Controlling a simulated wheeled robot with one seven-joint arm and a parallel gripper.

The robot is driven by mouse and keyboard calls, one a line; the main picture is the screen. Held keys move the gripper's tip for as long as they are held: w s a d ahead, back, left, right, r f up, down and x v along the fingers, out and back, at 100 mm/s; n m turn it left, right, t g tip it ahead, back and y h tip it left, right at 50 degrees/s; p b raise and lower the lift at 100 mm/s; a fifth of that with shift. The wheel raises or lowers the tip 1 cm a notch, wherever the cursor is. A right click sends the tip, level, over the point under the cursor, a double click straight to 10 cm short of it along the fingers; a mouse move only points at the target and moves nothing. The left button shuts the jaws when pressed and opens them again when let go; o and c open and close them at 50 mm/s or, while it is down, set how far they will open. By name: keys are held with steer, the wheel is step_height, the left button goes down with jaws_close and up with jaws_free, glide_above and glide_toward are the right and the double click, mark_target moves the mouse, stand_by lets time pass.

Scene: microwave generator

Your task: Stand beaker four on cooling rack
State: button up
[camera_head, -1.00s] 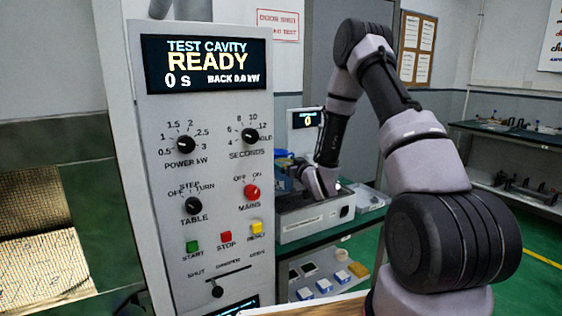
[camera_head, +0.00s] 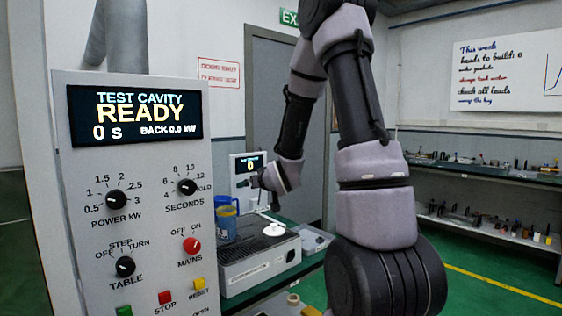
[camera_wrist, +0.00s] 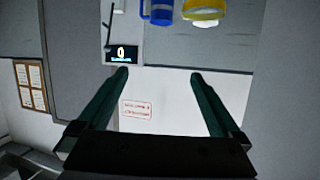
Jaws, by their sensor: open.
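My gripper (camera_wrist: 160,75) is open, with nothing between its two dark green fingers in the wrist view. In the head view my gripper (camera_head: 262,180) is raised above a light grey box with a dark grilled top (camera_head: 258,268), which looks like the cooling rack; its front label is too small to read. A blue vessel with a handle (camera_head: 225,226) stands at the left of that top. It also shows at the top edge of the wrist view (camera_wrist: 158,14), beside a yellow-ringed vessel (camera_wrist: 205,21). No number is readable on either, so I cannot tell which is beaker four.
A white disc-like piece (camera_head: 274,230) lies on the grilled top. A small display (camera_head: 247,166) stands behind. The control panel (camera_head: 140,200), reading READY, fills the left. Shelves (camera_head: 490,170) line the far right wall.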

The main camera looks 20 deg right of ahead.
steer(key=s+r+m+g+h, duration=0.1)
steer(key=s+r+m+g, duration=0.25)
steer(key=s+r, duration=0.9)
steer(key=s+a+r+m+g+y, duration=0.1)
steer(key=s+a+g+y, duration=0.1)
steer(key=s, duration=1.7)
steer(key=shift+s+a+r+g, duration=0.15)
steer(key=shift+a+g, duration=0.3)
steer(key=shift+g, duration=0.4)
steer(key=shift+c, duration=0.3)
